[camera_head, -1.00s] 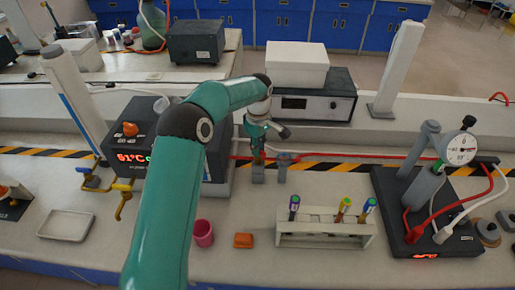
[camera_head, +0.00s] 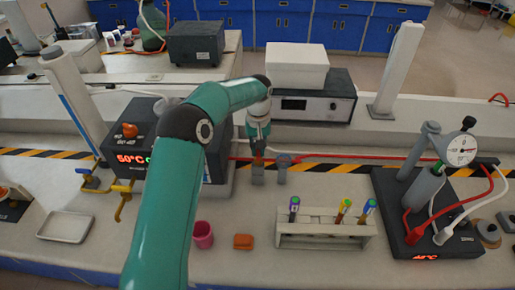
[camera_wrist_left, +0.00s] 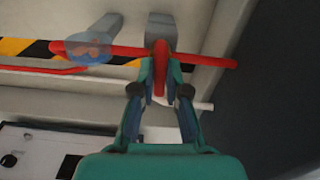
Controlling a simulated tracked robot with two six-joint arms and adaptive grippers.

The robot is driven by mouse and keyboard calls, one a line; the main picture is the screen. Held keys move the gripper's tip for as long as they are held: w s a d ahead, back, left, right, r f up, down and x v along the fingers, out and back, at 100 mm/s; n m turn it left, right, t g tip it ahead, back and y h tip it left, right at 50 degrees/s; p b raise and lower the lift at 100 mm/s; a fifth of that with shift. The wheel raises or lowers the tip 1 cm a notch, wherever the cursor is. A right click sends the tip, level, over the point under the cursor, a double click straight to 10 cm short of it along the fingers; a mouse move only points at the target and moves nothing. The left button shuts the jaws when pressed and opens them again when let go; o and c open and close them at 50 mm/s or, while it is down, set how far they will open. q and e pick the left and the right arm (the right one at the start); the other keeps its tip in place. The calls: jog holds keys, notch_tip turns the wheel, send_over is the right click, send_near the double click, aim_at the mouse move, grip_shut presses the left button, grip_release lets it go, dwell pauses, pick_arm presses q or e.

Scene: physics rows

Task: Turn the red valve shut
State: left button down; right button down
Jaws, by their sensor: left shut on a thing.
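The red valve handle (camera_wrist_left: 160,62) sits between the fingertips of my left gripper (camera_wrist_left: 160,70) in the left wrist view. The gripper is shut on it, and the fingers hide part of the handle. A red line (camera_wrist_left: 115,51) runs across the view at the valve. In the head view, my left gripper (camera_head: 258,143) points down over a grey valve body (camera_head: 257,175) on the bench, and only a little of the red handle shows. A second grey fitting (camera_head: 281,168) stands just to the right. My right gripper is in neither view.
A dark heater box with a red display (camera_head: 133,158) stands left, partly behind my left arm. A tube rack (camera_head: 325,241), an orange block (camera_head: 243,241) and a pink cup (camera_head: 203,234) stand in front. A gauge stand (camera_head: 425,215) is at right.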

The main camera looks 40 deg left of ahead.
pick_arm(q)
jog(key=shift+m, duration=0.6)
jog(key=c, duration=1.2)
grip_release()
jog(key=shift+r, duration=0.1)
notch_tip(320, 180, up, 12)
jog(key=shift+f, duration=0.15)
